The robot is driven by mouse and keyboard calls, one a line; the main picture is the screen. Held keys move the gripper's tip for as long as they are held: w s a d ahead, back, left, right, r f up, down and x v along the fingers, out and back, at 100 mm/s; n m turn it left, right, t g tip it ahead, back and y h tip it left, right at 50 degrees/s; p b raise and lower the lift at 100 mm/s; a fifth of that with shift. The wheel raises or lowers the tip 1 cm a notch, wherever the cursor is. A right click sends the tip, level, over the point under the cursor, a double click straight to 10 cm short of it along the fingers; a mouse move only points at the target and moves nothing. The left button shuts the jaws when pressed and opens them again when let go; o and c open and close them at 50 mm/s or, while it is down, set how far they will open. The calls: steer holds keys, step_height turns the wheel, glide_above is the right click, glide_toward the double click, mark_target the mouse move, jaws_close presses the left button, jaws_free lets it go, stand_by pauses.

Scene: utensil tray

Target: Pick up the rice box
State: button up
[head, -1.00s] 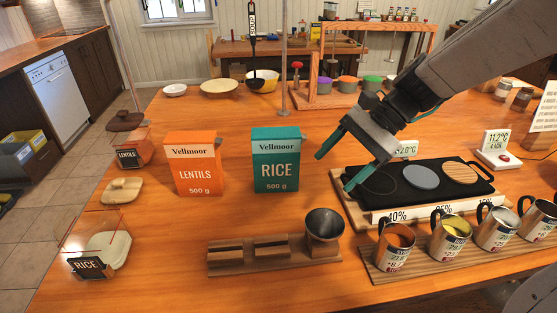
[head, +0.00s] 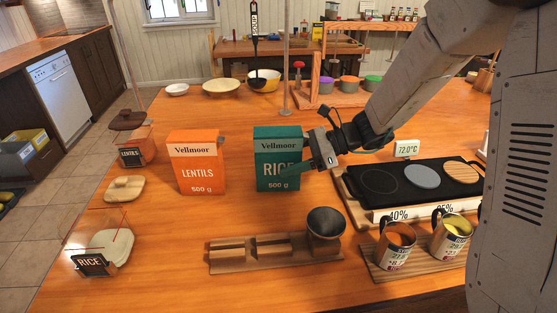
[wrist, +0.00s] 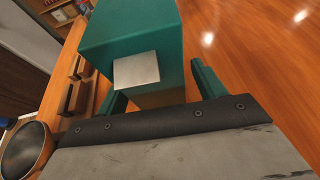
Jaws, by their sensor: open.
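The rice box (head: 276,150) is a teal carton with a white "RICE 500 g" print. It stands upright on the wooden table, left of the hot-plate tray. My gripper (head: 296,166) is at the box's right side, with a green finger across the front of the box in the head view. In the wrist view the box (wrist: 140,45) lies ahead between the two green fingers of my gripper (wrist: 160,88). The fingers are open, with a gap visible at the right finger. Whether the left finger touches the box I cannot tell.
An orange lentils box (head: 196,162) stands to the left. A wooden holder with a dark funnel (head: 326,226) is in front. The black hot-plate tray (head: 400,190) and metal mugs (head: 396,245) are to the right. Table left of the lentils box holds lids and a rice bin (head: 92,264).

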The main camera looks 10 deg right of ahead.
steer(key=shift+x, duration=0.85)
steer(key=c, duration=1.5)
steer(key=shift+o, duration=0.2)
steer(key=shift+r, duration=0.1)
